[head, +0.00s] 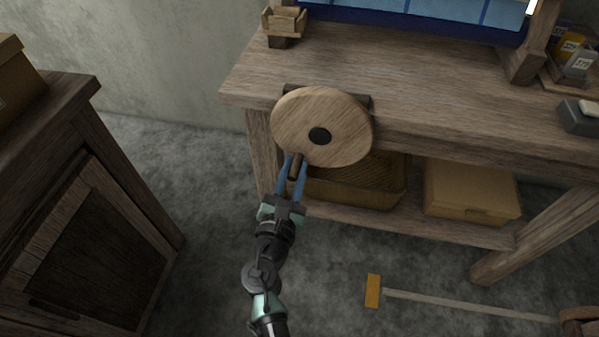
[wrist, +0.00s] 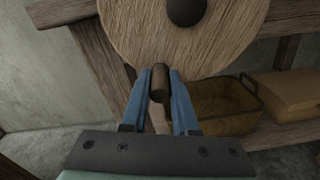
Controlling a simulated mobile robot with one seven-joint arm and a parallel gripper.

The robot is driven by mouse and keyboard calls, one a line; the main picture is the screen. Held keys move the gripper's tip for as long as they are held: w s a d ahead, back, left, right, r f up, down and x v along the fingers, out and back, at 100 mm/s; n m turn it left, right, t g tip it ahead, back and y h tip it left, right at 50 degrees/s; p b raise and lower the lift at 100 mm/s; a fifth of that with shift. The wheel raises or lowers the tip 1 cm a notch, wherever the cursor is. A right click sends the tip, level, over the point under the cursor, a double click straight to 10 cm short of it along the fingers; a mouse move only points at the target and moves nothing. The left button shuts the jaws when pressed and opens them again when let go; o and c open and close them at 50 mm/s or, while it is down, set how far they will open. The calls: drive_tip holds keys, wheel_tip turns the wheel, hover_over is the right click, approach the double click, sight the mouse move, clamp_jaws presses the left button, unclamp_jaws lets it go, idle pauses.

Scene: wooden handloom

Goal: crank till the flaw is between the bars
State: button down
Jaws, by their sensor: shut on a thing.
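A round wooden crank disc (head: 345,115) with a dark hub is mounted at the front edge of the loom's bench. Its short dark handle (head: 296,167) sticks out at the disc's lower left. My gripper (head: 293,172) is shut on this handle, with a blue finger on each side. In the wrist view the handle (wrist: 160,84) sits between the fingertips, below the hub of the disc (wrist: 170,42). Blue cloth (head: 440,12) shows at the top of the head view, cut off by the frame. I see no flaw and cannot make out the bars.
A wicker basket (head: 350,185) and a cardboard box (head: 472,192) sit on the shelf under the bench (head: 420,75). A dark wooden cabinet (head: 95,220) stands at the left. A long-handled tool (head: 470,305) lies on the floor at the right.

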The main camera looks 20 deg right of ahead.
drive_tip(key=shift+w+a+r+m, duration=0.25)
drive_tip(key=shift+a+m, duration=0.1)
drive_tip(key=shift+m, duration=0.25)
drive_tip(key=shift+w+a+r+m, duration=0.2)
drive_tip(key=shift+a+m, duration=0.1)
drive_tip(key=shift+m, duration=0.3)
drive_tip(key=shift+w+a+r+m+b, duration=0.15)
drive_tip(key=shift+a+r+m+b, duration=0.2)
drive_tip(key=shift+m, duration=0.35)
drive_tip(key=shift+w+a+r+m+b, duration=0.1)
drive_tip(key=shift+r+m, duration=0.3)
drive_tip(key=shift+m, duration=0.3)
drive_tip(key=c, duration=0.7)
unclamp_jaws()
drive_tip(key=p+v, duration=0.1)
drive_tip(key=v, duration=1.2)
drive_tip(key=shift+p, duration=0.35)
